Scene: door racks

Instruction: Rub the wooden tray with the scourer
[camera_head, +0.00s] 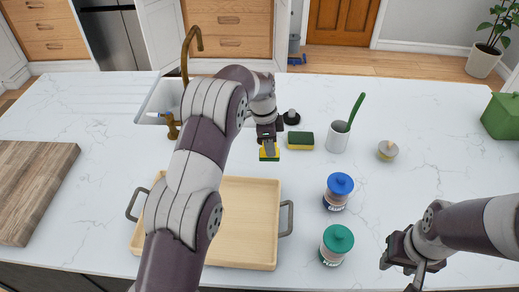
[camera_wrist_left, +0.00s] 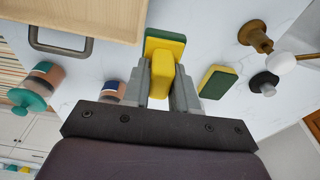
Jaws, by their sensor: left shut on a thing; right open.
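The wooden tray (camera_head: 250,225), pale with grey metal handles, lies on the white counter in front of me, partly hidden by my left arm. Its corner shows in the left wrist view (camera_wrist_left: 95,18). My left gripper (camera_head: 268,145) is shut on a yellow and green scourer (camera_head: 269,153), beyond the tray's far right corner. The left wrist view shows the scourer's yellow part (camera_wrist_left: 161,75) between the fingers, with green at its far edge. I cannot tell whether it touches the counter. My right gripper (camera_head: 410,272) is open and empty at the lower right, apart from the tray.
A second sponge (camera_head: 301,140) lies right of the held scourer. A white cup with a green brush (camera_head: 338,137), a blue-lidded jar (camera_head: 338,190) and a green-lidded jar (camera_head: 336,246) stand right of the tray. A cutting board (camera_head: 35,190) lies left; a sink is behind.

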